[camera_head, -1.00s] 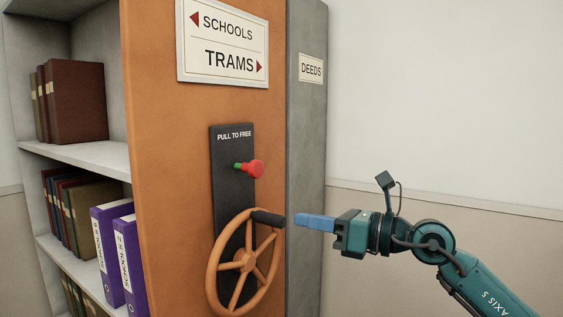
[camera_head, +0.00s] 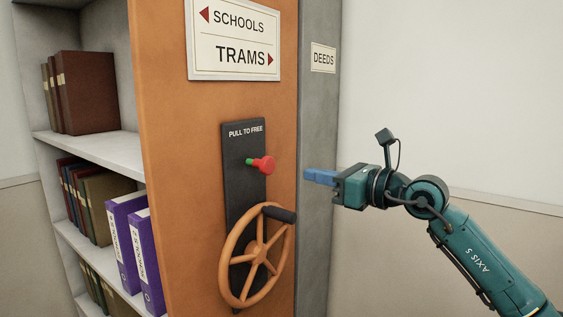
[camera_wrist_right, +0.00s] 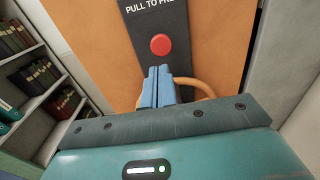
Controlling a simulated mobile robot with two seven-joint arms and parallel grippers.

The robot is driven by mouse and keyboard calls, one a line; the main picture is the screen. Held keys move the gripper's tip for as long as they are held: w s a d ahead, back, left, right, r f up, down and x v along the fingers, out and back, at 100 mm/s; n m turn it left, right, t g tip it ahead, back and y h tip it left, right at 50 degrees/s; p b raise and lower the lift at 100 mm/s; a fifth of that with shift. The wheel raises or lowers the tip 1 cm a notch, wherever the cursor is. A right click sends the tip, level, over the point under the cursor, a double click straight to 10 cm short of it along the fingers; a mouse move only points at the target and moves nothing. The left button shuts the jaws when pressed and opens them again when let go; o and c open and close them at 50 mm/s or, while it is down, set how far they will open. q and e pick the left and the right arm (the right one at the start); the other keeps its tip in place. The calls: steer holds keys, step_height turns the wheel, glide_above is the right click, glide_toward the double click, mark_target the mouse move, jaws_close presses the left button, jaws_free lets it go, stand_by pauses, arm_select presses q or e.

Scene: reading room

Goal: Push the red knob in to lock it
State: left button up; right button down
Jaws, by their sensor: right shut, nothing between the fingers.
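The red knob (camera_head: 266,164) sticks out from a black plate (camera_head: 243,150) marked "PULL TO FREE" on the orange cabinet end. A green band shows on its stem, between the red head and the plate. My right gripper (camera_head: 308,175) is shut and empty, its blue fingers pointing left toward the plate. It is to the right of the knob and a little lower, apart from it in the head view. In the right wrist view the red knob (camera_wrist_right: 160,45) shows just beyond the shut fingertips (camera_wrist_right: 159,70). My left gripper is not in view.
An orange handwheel (camera_head: 258,255) with a dark handle (camera_head: 279,214) sits just below the knob. Shelves with books (camera_head: 87,92) and purple binders (camera_head: 137,250) are to the left. A grey panel (camera_head: 318,130) stands right of the orange end; open space lies before the wall.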

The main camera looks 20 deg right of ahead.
mark_target(269, 166)
steer(key=p+x, duration=0.2)
steer(key=x, duration=0.6)
steer(key=shift+r, duration=0.2)
steer(key=shift+w+a+f, duration=0.15)
steer(key=shift+w+a, duration=0.2)
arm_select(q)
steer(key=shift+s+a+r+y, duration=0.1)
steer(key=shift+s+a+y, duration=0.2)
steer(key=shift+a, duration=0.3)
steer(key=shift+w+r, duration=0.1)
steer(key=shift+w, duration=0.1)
arm_select(e)
steer(key=shift+w, duration=0.1)
